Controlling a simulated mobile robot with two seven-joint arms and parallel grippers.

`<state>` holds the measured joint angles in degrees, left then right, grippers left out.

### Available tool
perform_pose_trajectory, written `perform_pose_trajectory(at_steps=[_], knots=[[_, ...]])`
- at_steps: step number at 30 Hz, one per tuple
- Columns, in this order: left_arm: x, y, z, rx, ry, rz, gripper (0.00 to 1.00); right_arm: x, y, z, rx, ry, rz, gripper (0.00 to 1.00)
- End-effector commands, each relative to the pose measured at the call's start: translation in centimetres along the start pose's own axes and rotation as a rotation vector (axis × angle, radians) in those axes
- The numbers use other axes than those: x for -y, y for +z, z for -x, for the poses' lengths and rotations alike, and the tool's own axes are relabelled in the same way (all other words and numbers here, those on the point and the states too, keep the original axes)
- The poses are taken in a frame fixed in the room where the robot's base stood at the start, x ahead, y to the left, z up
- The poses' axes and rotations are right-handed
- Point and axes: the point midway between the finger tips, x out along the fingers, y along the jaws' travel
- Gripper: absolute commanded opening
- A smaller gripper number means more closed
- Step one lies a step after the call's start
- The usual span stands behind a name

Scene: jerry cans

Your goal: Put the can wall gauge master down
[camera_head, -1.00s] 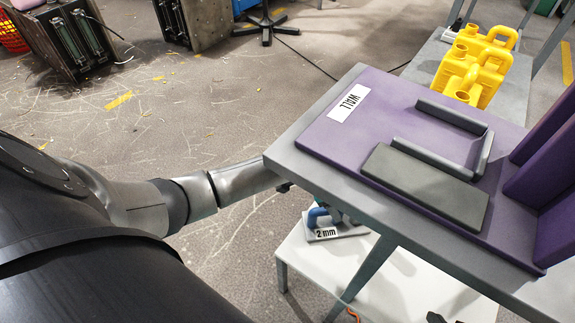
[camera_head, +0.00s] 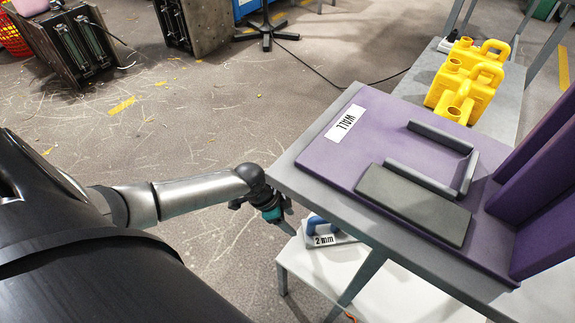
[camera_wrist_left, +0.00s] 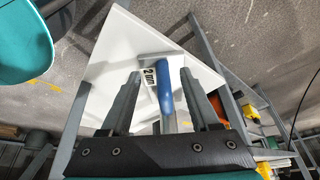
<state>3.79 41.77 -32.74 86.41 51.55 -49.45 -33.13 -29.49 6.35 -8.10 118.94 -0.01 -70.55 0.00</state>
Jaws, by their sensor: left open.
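The can wall gauge master is a grey plate (camera_head: 335,239) with a blue handle and a "2 mm" label. It rests on a white low table (camera_head: 330,268), and the purple-topped bench partly overhangs it. My left gripper (camera_head: 288,226) is open and empty in the head view, just left of the gauge and apart from it. In the left wrist view the blue handle (camera_wrist_left: 165,95) shows between the two open fingers (camera_wrist_left: 160,77), with the label beside it. My right gripper is in neither view.
The grey bench (camera_head: 285,180) carries a purple board (camera_head: 335,160) marked "WALL", with a grey channel and a dark block. Yellow jerry cans (camera_head: 462,85) stand behind it. Open floor (camera_head: 200,110) lies to the left.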

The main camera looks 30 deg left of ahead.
Motion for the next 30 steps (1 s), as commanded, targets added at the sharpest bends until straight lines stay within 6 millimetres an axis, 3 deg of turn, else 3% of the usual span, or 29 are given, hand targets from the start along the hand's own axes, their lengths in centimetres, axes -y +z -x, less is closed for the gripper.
perform_pose_trajectory(at_steps=[4, 8, 12, 21, 30], knots=[[-3.0, -0.8, -0.7, -0.009, 0.020, 0.018, 0.62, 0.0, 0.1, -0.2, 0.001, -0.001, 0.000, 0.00], [-8.0, -2.6, -1.2, -0.023, 0.021, 0.096, 0.62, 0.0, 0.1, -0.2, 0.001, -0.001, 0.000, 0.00], [-11.8, -3.3, -0.1, -0.013, -0.042, 0.269, 0.62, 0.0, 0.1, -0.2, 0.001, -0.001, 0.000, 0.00], [-13.2, 0.0, 3.6, 0.073, -0.227, 0.610, 0.62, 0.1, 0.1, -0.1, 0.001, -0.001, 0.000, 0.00], [-13.2, 0.6, 4.1, 0.087, -0.250, 0.641, 0.62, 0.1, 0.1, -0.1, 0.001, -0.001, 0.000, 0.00]])
